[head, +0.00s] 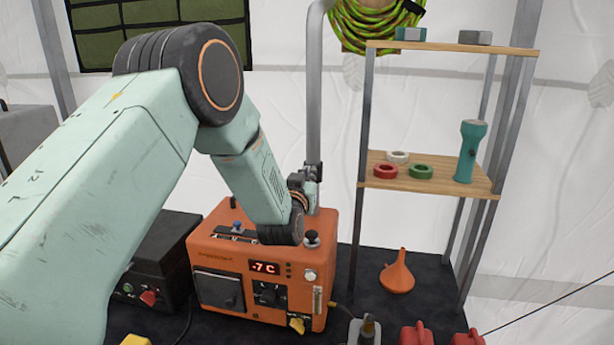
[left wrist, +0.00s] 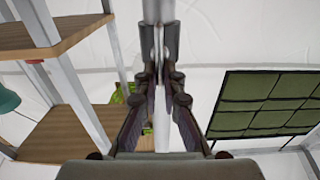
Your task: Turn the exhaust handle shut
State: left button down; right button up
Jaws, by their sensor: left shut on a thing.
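The grey exhaust pipe (head: 314,100) rises behind the orange heater (head: 228,242), whose display reads -7 C. My left gripper (head: 313,173) is at the lower part of this pipe, above the heater's back right. In the left wrist view my left gripper (left wrist: 161,52) has its fingers closed together on a thin grey piece, the exhaust handle, which is mostly hidden between them. The pipe also shows behind the fingers in the left wrist view (left wrist: 161,130). The handle's exact angle cannot be told. My right gripper is not in view.
A shelf (head: 440,180) with tape rolls (head: 421,171) and a teal flashlight (head: 469,150) stands right of the pipe. An orange funnel (head: 397,275) and red containers (head: 416,334) are at the lower right. A dark box (head: 150,265) stands left of the heater.

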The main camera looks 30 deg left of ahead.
pick_arm(q)
jog(key=f+n+b, duration=0.1)
jog(key=n+b, duration=0.4)
jog(key=n, duration=0.1)
jog(key=a+n+b, duration=0.1)
jog(key=n+b, duration=0.5)
jog(key=f+n+b, duration=0.1)
jog(key=n+b, duration=0.5)
jog(key=shift+s+a+f, duration=0.3)
dwell(0.3)
dwell(0.4)
jog(key=c, duration=1.6)
grip_release()
jog(key=shift+r, duration=0.15)
jog(key=shift+o, duration=0.6)
jog(key=shift+w+d+r, duration=0.1)
jog(key=shift+w+d, duration=0.05)
